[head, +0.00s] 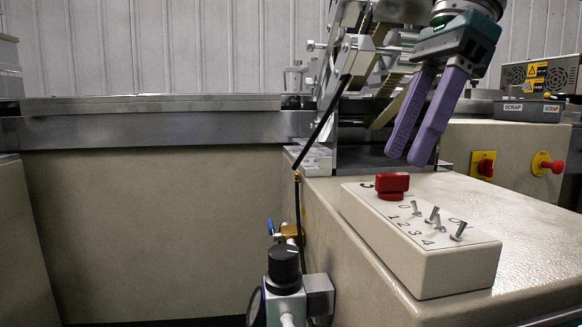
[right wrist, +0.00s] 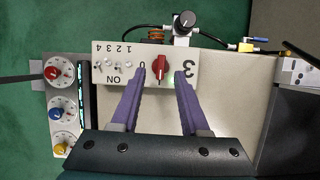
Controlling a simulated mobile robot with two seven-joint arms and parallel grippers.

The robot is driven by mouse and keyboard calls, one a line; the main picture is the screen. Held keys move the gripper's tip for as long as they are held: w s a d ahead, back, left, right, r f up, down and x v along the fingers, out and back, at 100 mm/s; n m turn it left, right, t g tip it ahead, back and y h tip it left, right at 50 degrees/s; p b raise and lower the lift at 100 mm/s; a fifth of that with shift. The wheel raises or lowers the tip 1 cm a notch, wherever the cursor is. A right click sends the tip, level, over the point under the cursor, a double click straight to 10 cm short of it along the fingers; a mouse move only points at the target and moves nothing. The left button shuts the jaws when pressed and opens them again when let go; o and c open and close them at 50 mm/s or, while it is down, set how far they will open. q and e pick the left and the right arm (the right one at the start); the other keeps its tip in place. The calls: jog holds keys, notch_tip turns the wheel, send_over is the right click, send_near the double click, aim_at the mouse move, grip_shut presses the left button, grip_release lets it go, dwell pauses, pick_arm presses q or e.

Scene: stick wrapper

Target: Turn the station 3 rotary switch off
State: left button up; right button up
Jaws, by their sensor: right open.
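The station 3 rotary switch is a red knob (head: 391,184) at the far end of a beige control box (head: 420,268). In the right wrist view the red knob (right wrist: 160,70) lies between a printed 0 and a large printed 3, its grip bar running up and down the picture. My right gripper (head: 408,158) has purple fingers, open and empty. It hangs above the box, with a gap between fingertips and knob. In the right wrist view the fingertips (right wrist: 160,84) appear on either side of the knob. My left gripper is not in view.
Several metal toggle switches (head: 433,215) stand on the same box, beside the numbers 1 to 4. A black knob (head: 284,263) on a regulator is at the left. Metal machine parts (head: 358,60) rise behind. A red button (head: 541,163) and a red-yellow switch (head: 483,164) are at the right.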

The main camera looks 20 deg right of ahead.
aim_at(394, 174)
jog(key=shift+b+x, duration=0.35)
jog(key=shift+x, duration=1.15)
jog(key=shift+a, duration=0.1)
jog(key=shift+r, duration=0.1)
grip_shut()
